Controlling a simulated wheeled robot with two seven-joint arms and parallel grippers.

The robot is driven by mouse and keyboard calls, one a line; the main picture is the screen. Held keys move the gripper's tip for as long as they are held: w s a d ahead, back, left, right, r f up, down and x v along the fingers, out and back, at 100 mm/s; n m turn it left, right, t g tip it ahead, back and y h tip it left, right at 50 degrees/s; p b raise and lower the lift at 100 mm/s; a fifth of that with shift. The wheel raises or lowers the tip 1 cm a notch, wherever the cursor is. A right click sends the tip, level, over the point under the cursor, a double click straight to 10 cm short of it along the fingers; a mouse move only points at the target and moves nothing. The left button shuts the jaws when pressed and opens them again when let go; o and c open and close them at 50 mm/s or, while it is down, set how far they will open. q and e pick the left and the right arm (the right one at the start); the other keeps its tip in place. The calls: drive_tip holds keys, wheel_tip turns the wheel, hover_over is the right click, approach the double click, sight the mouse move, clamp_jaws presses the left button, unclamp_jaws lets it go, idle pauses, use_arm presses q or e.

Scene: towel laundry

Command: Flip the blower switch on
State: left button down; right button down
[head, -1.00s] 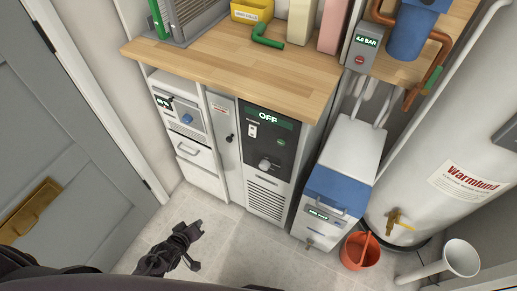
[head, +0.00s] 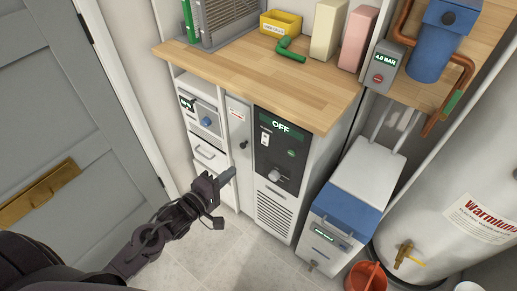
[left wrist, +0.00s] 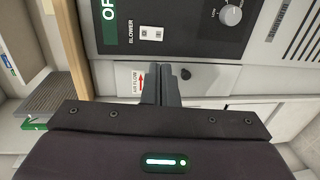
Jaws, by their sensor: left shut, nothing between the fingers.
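The blower panel (head: 290,150) is a dark plate on the cabinet front under the wooden counter. Its display (head: 281,127) reads OFF in the head view. The white blower switch (head: 265,139) sits at the panel's upper left; in the left wrist view the switch (left wrist: 151,33) shows beside the word BLOWER. My left gripper (head: 230,174) is shut and empty, in front of the cabinet, below and left of the switch and apart from it. In the left wrist view its fingertips (left wrist: 160,68) point toward the panel's edge. My right gripper is not in view.
A round knob (head: 273,175) and a green button (head: 291,153) are on the same panel. A narrow AIR FLOW door (head: 239,145) is left of it. The wooden counter (head: 260,75) overhangs above. A blue-and-white unit (head: 345,205) stands right.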

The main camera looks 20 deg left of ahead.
sight(264, 144)
use_arm(q)
drive_tip(key=x, duration=1.3)
drive_tip(key=shift+w+d+f, duration=0.1)
drive_tip(key=shift+w+d, duration=0.05)
drive_tip(key=shift+w, duration=0.25)
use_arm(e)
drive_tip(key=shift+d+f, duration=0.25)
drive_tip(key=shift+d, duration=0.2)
use_arm(q)
drive_tip(key=shift+b, duration=0.3)
drive_tip(key=shift+f, duration=0.15)
drive_tip(key=shift+w+b, duration=0.2)
drive_tip(key=shift+b, duration=0.2)
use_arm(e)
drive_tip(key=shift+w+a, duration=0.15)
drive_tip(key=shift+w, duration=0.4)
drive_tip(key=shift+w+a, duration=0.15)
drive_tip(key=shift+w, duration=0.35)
use_arm(q)
drive_tip(key=shift+s, duration=0.1)
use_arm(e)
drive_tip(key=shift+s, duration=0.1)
